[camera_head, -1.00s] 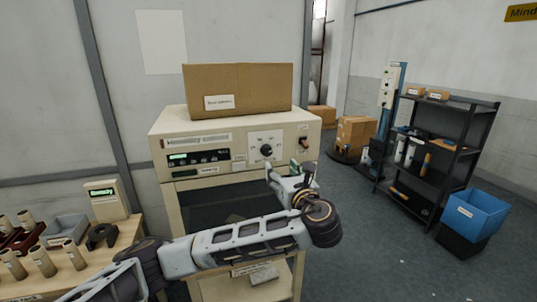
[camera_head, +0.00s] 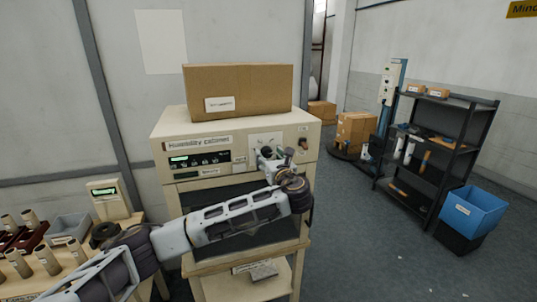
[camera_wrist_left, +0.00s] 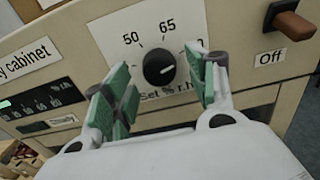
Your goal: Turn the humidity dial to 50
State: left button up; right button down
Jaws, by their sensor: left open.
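The humidity dial (camera_wrist_left: 158,67) is a round black knob on a white plate marked 50, 65 and "Set % r.h." A third number at the right is partly hidden by a finger. A light mark on the knob seems to face right of the 65; its exact setting is hard to read. My left gripper (camera_wrist_left: 160,78) is open, its green-padded fingers on either side of the dial in the wrist view. I cannot tell whether they touch it. In the head view my left gripper (camera_head: 268,158) covers the dial on the humidity cabinet (camera_head: 164,165). My right gripper is out of view.
An On/Off style lever (camera_wrist_left: 290,22) with an "Off" label sits right of the dial. A cardboard box (camera_head: 255,88) rests on the cabinet. A bench with tubes (camera_head: 45,260) stands at the left. A black shelf (camera_head: 440,140) and blue bin (camera_head: 472,212) stand at the right.

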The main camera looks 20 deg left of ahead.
pick_arm(q)
jog(key=shift+w+a, duration=0.4)
jog(key=shift+w, duration=0.2)
jog(key=c, duration=1)
jog(key=shift+c, duration=0.2)
